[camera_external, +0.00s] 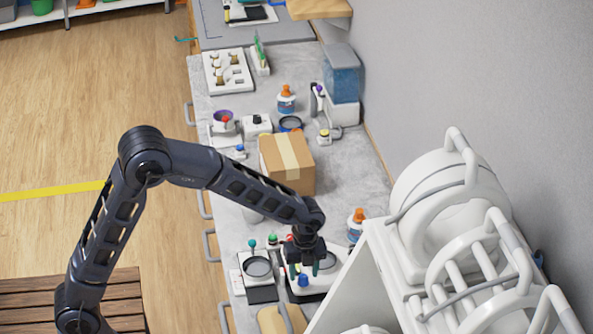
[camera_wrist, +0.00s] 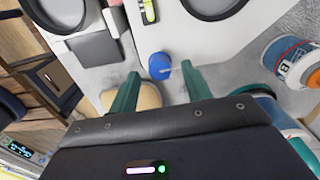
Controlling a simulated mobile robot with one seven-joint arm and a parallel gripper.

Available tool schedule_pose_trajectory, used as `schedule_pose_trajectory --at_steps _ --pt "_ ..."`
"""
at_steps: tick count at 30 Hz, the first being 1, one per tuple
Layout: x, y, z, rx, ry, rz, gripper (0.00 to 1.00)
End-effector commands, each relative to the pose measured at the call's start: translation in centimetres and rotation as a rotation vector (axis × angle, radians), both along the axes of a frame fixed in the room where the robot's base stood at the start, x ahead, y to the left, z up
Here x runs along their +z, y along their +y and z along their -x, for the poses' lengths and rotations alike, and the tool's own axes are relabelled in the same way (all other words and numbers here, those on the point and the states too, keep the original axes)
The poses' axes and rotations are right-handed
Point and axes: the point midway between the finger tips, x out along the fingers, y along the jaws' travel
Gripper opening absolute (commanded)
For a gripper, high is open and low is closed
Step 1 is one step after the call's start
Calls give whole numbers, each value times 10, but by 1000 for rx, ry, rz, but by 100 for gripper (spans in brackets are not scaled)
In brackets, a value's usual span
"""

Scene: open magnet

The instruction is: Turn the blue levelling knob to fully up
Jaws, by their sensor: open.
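The blue knob (camera_wrist: 159,65) shows in the wrist view between and just beyond my open fingertips, at the edge of a white device (camera_wrist: 120,38). In the external view the blue knob (camera_external: 303,281) sits on the front of the white device, just below my gripper (camera_external: 306,258). My gripper (camera_wrist: 160,80) has its two green fingers apart, one on each side of the knob. I cannot tell whether either finger touches the knob. A level vial with a yellow-green window (camera_wrist: 149,11) is on the device above the knob.
A second white device with a round dark plate (camera_external: 257,266) stands to the left. A bottle with an orange cap (camera_external: 355,226) stands right of my gripper. A cardboard box (camera_external: 287,164) is farther back.

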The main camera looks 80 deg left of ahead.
Motion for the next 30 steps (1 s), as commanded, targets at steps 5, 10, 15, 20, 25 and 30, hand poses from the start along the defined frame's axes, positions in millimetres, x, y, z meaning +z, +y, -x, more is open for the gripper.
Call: schedule_pose_trajectory --at_steps 5,10,15,20,25,30 --pt "-13 0 1 1 0 0 48" --pt "-16 0 1 1 0 0 48" --pt "-16 0 1 1 0 0 48" --pt "-16 0 1 1 0 0 19" --pt "-16 0 1 1 0 0 3" --pt "-16 0 1 20 0 -1 3"
